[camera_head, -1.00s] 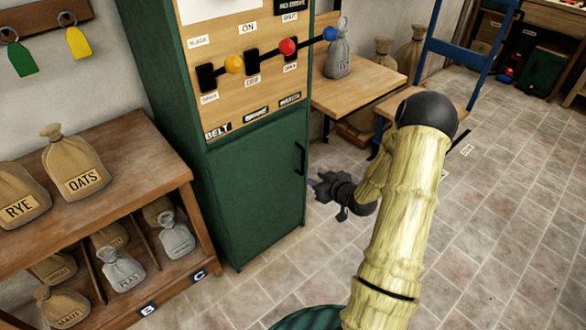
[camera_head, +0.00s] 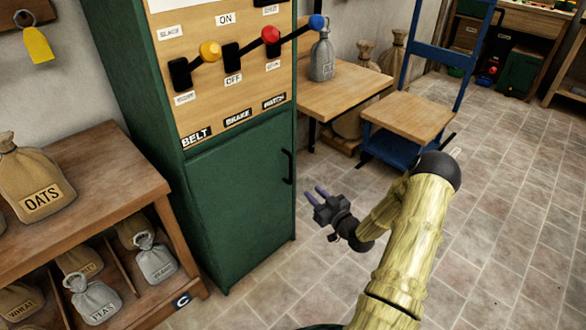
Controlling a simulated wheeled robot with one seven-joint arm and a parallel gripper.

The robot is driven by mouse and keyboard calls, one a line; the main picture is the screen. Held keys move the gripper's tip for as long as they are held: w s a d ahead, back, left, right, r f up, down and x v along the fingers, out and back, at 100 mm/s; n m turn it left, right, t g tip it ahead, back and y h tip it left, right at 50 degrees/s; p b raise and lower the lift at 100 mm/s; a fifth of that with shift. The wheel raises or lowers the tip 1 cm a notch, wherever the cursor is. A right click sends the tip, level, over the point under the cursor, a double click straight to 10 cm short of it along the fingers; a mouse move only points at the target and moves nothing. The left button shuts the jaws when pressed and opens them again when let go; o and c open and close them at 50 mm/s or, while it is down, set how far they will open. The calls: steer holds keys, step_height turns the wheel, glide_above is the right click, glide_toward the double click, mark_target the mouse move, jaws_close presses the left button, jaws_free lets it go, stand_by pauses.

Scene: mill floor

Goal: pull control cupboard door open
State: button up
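The green control cupboard (camera_head: 165,110) stands left of centre, with its lower door (camera_head: 238,205) closed. A dark vertical handle (camera_head: 289,167) is on the right side of the door, near its upper edge. My gripper (camera_head: 316,192) is to the right of the door and a little below the handle in the picture. Its two purplish fingers are apart with nothing between them. They point toward the cupboard and do not touch the handle.
Above the door is a wooden panel with yellow (camera_head: 209,50), red (camera_head: 270,34) and blue (camera_head: 317,21) knobbed levers. A shelf (camera_head: 110,175) with sacks stands left. A wooden table (camera_head: 340,88) and a blue trolley (camera_head: 405,112) stand behind right. The tiled floor at right is clear.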

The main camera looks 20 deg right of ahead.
steer(key=b, duration=0.3)
glide_above(291, 181)
steer(key=shift+w+d, duration=0.15)
steer(key=shift+w, duration=0.3)
jaws_close()
steer(key=shift+d, duration=0.1)
steer(key=shift+s+h, duration=0.15)
steer(key=shift+h, duration=0.15)
